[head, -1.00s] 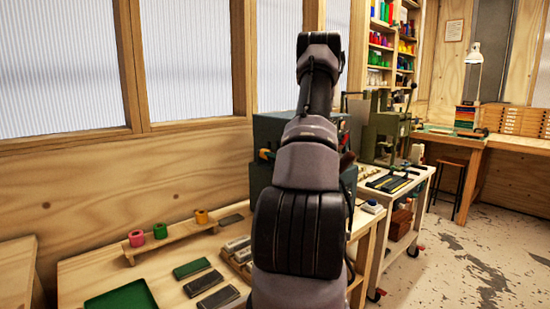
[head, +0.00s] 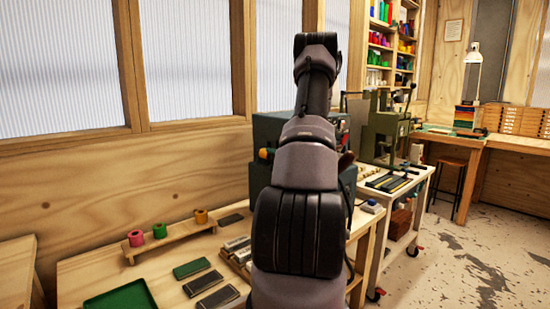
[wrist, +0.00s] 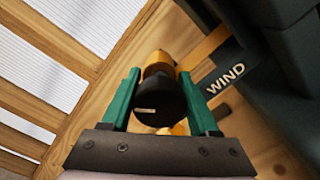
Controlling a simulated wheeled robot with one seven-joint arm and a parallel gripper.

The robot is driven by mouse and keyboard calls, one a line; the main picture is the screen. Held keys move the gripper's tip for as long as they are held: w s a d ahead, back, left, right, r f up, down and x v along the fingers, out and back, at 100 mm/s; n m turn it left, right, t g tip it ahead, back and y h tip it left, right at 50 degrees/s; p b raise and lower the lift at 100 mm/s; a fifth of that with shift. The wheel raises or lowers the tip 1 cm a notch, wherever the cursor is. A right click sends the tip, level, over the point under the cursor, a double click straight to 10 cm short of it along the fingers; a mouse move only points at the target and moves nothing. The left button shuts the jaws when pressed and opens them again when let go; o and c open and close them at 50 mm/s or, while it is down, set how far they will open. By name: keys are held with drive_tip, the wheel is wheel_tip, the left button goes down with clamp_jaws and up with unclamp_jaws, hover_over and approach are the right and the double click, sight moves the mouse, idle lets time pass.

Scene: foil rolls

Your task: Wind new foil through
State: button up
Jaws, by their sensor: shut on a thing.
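In the wrist view my gripper (wrist: 158,76), with green fingers, is shut on a round black knob (wrist: 157,104). A yellow-orange part (wrist: 157,60) sits just beyond the knob, between the fingertips. A dark label reading WIND (wrist: 226,78) is right of the fingers, on or beside the dark machine (wrist: 290,50). An orange strip (wrist: 205,46) runs toward the machine. In the head view the teal machine (head: 268,130) is partly hidden behind my arm. A small orange part (head: 264,154) shows at its left side. My gripper is hidden there.
A wooden rack (head: 172,236) holds pink (head: 136,238), green (head: 159,230) and gold (head: 201,216) rolls. A green tray (head: 122,300) and several dark bars lie on the bench in front. A green press (head: 385,130) stands on a cart to the right.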

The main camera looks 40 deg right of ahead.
idle(0.3)
drive_tip(key=o, duration=1.4)
drive_tip(key=shift+s, duration=0.1)
